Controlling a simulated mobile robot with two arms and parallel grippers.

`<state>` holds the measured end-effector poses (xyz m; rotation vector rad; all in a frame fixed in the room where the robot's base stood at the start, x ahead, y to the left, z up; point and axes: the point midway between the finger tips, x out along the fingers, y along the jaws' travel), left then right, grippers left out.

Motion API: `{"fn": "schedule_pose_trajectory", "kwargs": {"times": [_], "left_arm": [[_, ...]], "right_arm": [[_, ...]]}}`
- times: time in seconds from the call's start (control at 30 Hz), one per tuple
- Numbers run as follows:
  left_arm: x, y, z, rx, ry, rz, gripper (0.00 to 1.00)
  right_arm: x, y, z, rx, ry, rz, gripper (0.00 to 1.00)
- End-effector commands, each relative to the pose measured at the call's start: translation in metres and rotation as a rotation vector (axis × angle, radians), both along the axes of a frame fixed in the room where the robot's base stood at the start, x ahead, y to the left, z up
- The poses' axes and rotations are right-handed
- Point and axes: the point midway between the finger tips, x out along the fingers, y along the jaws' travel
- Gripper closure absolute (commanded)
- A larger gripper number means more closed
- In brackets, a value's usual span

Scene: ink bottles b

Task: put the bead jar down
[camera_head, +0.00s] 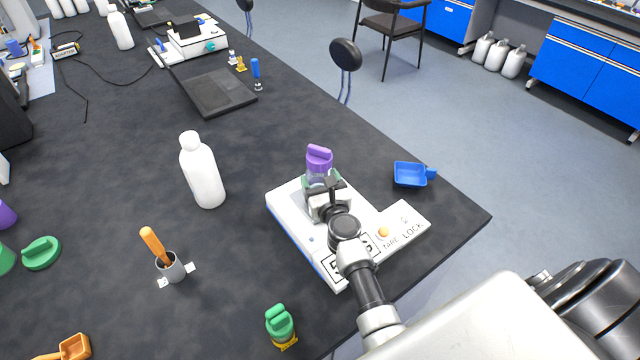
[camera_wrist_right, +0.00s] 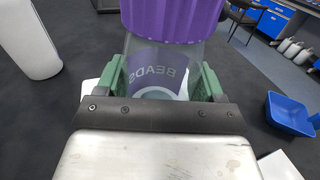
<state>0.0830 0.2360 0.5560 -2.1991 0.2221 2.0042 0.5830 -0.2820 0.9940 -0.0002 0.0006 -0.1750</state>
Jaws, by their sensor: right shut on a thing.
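The bead jar (camera_head: 319,164) is clear with a purple lid and stands upright over the white scale (camera_head: 287,205). In the right wrist view the jar (camera_wrist_right: 160,68) carries a "BEADS" label. My right gripper (camera_head: 326,190) is shut on the jar, with green finger pads on both sides of it. The jar's base is hidden behind the gripper, so I cannot tell whether it touches the scale. My left gripper is not in view.
A white bottle (camera_head: 203,172) stands left of the scale. A blue scoop tray (camera_head: 410,174) lies to the right near the table edge. A green-capped jar (camera_head: 280,325) and a cup with an orange-handled tool (camera_head: 172,268) stand in front. Dark table (camera_head: 250,140) is clear behind the scale.

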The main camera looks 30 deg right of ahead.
Motion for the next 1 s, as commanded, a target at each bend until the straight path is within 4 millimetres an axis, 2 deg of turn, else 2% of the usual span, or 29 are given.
{"fn": "schedule_pose_trajectory", "kwargs": {"times": [0.2, 0.23, 0.37, 0.73, 1.0], "left_arm": [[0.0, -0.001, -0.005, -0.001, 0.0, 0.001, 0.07], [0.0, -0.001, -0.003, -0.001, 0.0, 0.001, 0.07], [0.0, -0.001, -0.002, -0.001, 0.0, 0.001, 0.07], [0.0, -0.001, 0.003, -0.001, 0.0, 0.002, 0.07], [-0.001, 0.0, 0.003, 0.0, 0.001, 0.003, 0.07]], "right_arm": [[0.0, 0.0, -0.004, 0.0, -0.001, 0.0, 0.6], [0.0, 0.0, -0.003, 0.0, 0.0, 0.0, 0.27], [0.0, 0.0, -0.002, 0.0, 0.0, 0.0, 0.07], [-0.002, 0.0, 0.002, 0.0, 0.001, 0.0, 0.06], [-0.048, 0.008, 0.0, 0.002, 0.003, 0.0, 0.06]]}}
